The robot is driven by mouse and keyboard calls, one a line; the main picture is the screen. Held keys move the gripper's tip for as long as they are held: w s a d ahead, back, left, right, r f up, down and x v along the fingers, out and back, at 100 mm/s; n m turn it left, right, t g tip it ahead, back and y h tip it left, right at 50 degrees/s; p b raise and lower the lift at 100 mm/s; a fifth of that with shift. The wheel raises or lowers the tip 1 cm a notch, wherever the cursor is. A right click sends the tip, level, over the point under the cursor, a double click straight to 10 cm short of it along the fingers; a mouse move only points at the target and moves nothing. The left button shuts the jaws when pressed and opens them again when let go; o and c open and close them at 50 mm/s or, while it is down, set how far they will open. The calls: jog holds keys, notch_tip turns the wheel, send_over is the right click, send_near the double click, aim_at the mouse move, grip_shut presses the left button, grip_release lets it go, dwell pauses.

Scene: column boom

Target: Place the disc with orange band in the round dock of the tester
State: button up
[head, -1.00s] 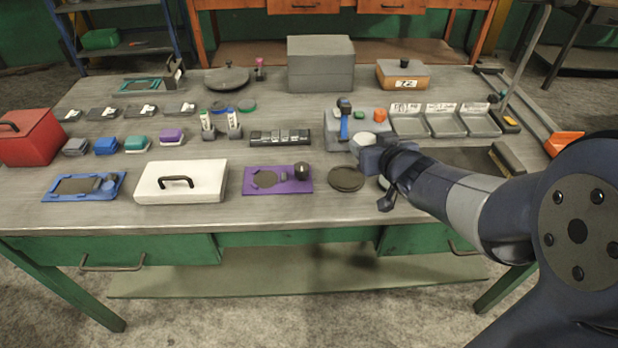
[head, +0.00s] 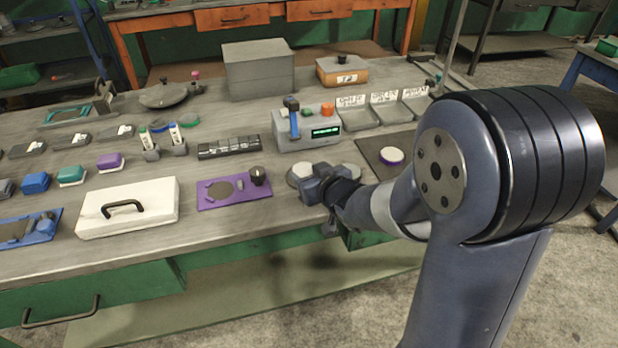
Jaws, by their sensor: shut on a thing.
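My gripper (head: 318,185) is low over the near side of the bench, in front of the tester. It is shut on a pale round disc (head: 300,172), which sticks out to its left. I see no orange band; the disc's side is small and partly hidden by the jaws. I cannot tell whether the disc touches the bench. The tester (head: 294,143) is a grey box with a lit green display, a blue-black upright part and green and orange knobs on top. I cannot make out its round dock. Another pale round thing (head: 350,170) shows just behind my gripper, partly hidden.
A purple-banded disc (head: 392,156) sits on a dark mat at the right. A purple tray (head: 234,192) and a white lidded box (head: 127,211) lie left of my gripper. Grey trays (head: 358,117) stand right of the tester. Green and blue rings lie farther back.

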jog(key=shift+f, duration=0.2)
jog(key=o, duration=1.2)
jog(key=shift+r, duration=0.1)
jog(key=shift+r, duration=0.2)
jog(key=shift+p+v, duration=1.35)
jog(key=shift+v, duration=4.6)
